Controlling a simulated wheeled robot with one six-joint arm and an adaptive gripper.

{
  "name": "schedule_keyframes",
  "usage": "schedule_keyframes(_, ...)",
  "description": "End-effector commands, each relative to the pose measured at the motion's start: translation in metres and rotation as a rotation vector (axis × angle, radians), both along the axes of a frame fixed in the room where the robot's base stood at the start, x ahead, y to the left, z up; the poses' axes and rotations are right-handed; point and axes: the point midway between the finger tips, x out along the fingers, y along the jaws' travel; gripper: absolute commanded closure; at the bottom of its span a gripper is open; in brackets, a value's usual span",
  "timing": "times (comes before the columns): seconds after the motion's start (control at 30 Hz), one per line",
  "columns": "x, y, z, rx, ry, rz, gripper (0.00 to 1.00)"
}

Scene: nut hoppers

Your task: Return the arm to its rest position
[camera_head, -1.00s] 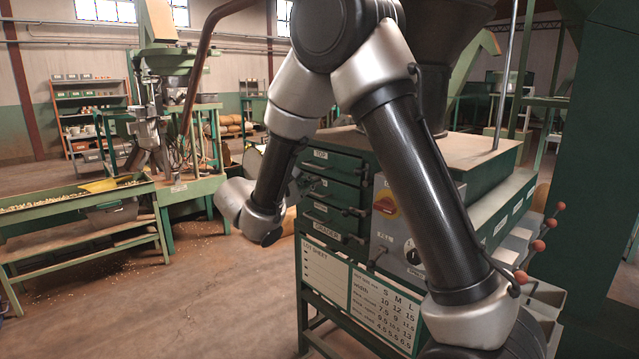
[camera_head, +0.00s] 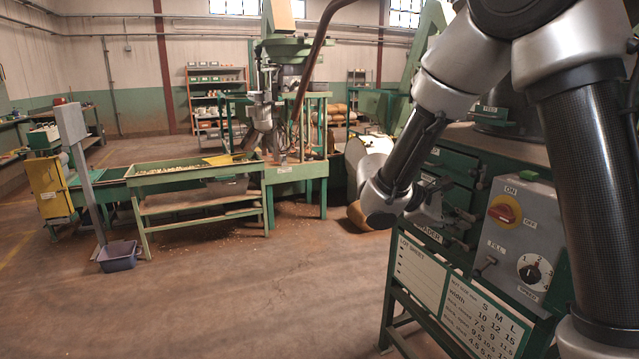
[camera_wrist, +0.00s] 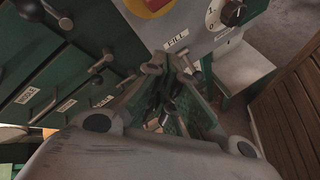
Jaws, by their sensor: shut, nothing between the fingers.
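My gripper (camera_wrist: 171,68) is shut and empty in the wrist view, its fingers pointing towards the front of the green grading cabinet. In the head view my gripper (camera_head: 436,207) is small and partly blends with the cabinet's drawer handles. My arm is bent, with its wrist in front of the cabinet's drawers. The grey control panel (camera_head: 513,232) carries a red-and-yellow ON/OFF switch (camera_head: 504,211), a FILL lever (camera_head: 485,265) and a numbered dial (camera_head: 534,271). Whether the fingers touch the cabinet, I cannot tell.
A lot sheet board (camera_head: 418,273) hangs on the cabinet's lower front. A green trough table (camera_head: 200,195) with nuts stands at left, with a purple bin (camera_head: 119,257) on the floor. Shelves (camera_head: 217,92) stand behind. The floor in the middle is clear, with scattered debris.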

Motion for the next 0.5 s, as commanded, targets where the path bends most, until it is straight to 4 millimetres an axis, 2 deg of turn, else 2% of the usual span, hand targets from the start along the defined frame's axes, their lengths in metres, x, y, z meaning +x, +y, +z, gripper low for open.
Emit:
schedule_keyframes(0.03, -0.024, -0.011, 0.003, 0.088, 0.006, -0.078, 1.00)
schedule_keyframes(0.1, -0.057, -0.022, 0.004, 0.217, 0.009, -0.181, 1.00)
schedule_keyframes(0.2, -0.102, -0.028, 0.008, 0.415, -0.020, -0.320, 1.00)
schedule_keyframes(0.3, -0.142, -0.026, 0.015, 0.627, -0.091, -0.448, 1.00)
schedule_keyframes(0.5, -0.196, -0.015, 0.039, 0.997, -0.316, -0.638, 1.00)
